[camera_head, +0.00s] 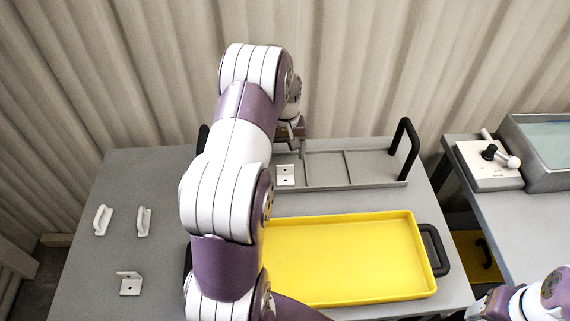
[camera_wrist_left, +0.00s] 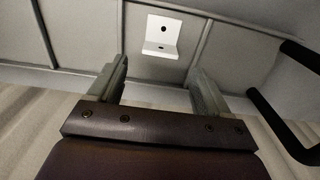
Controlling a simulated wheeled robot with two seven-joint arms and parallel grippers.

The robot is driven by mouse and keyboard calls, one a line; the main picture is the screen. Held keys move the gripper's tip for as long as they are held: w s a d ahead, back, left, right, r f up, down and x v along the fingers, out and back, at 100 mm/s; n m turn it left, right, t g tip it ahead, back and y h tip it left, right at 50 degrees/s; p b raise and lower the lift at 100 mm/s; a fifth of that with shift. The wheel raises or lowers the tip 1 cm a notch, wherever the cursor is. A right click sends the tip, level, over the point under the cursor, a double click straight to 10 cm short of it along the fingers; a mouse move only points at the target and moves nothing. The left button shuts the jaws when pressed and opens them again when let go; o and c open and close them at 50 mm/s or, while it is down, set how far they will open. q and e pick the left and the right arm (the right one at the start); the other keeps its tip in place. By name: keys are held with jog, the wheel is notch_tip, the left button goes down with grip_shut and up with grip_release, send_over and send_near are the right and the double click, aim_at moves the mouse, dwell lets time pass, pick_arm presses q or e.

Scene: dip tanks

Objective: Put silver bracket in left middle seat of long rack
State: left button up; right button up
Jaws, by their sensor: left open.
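A silver bracket (camera_head: 286,175), pale and L-shaped with small holes, stands in a seat of the long grey rack (camera_head: 376,183), just left of a divider near the rack's middle. The wrist view shows the bracket (camera_wrist_left: 162,35) between two dividers. My left gripper (camera_head: 291,130) is at the rack's back side, behind the bracket. In the wrist view the left gripper (camera_wrist_left: 158,72) is open and empty, its fingers apart and the bracket beyond their tips. My left arm hides the rack's left end. The right gripper is out of view.
Another bracket (camera_head: 130,284) and two white handle-shaped parts (camera_head: 103,220) (camera_head: 143,221) lie on the table's left. A yellow tray (camera_head: 350,260), empty where visible, is in front of the rack. The rack's black handle (camera_head: 405,148) rises at its right end. A tank (camera_head: 545,150) stands right.

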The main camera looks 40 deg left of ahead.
pick_arm(q)
notch_tip(320, 180, up, 5)
jog(key=s+d+r+m, duration=0.1)
jog(key=s+d+m, duration=0.3)
jog(key=s+d, duration=0.3)
jog(key=s+d+r+m+t, duration=0.1)
jog(key=s+d+m, duration=0.3)
jog(key=s+d, duration=0.4)
jog(key=d, duration=0.5)
jog(key=shift+s, duration=0.3)
jog(key=shift+s, duration=0.1)
